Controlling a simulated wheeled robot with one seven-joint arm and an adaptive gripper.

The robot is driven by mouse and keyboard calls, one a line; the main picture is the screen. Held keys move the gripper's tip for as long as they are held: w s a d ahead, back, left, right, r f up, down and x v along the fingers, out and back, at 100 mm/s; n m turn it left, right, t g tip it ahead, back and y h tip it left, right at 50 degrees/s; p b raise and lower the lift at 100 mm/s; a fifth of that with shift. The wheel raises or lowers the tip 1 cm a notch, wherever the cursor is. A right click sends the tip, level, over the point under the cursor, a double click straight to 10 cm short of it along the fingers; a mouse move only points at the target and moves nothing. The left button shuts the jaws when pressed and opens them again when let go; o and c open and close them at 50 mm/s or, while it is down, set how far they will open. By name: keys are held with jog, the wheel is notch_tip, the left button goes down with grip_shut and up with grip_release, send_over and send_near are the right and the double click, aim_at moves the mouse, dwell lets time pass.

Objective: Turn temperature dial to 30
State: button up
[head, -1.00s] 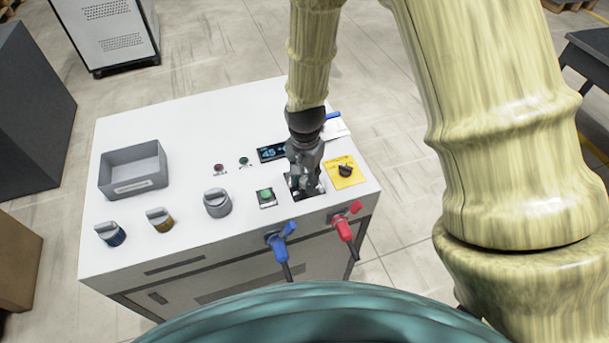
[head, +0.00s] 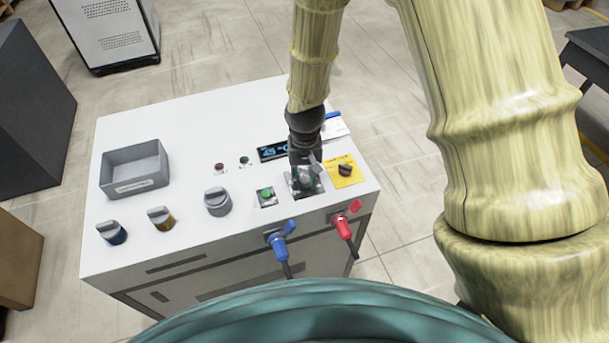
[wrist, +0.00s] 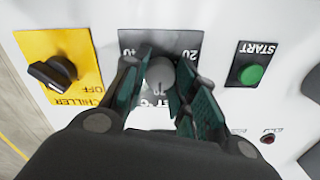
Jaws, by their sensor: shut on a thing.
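The temperature dial (wrist: 160,72) is a round grey knob on a dark scale plate (wrist: 129,20) with white numbers around it. In the wrist view my gripper (wrist: 162,78) has one finger on either side of the dial and is shut on it. In the head view my gripper (head: 305,175) points down over the dial's plate (head: 317,189) and hides most of the knob. The exact pointer position is hard to read. The display (head: 272,152) behind the gripper seems to read about 45 °C, and its right part is covered.
A yellow chiller plate with a black switch (head: 345,170) is close to the right of the dial. A green start button (head: 265,194) and a grey knob (head: 216,201) are to the left. Blue (head: 280,243) and red (head: 344,226) valve handles stick out in front.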

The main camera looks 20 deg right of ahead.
aim_at(304, 178)
jog(key=shift+w, duration=0.1)
dwell(0.3)
jog(key=o, duration=1)
jog(key=shift+o, duration=0.2)
notch_tip(304, 178, up, 12)
dwell(0.5)
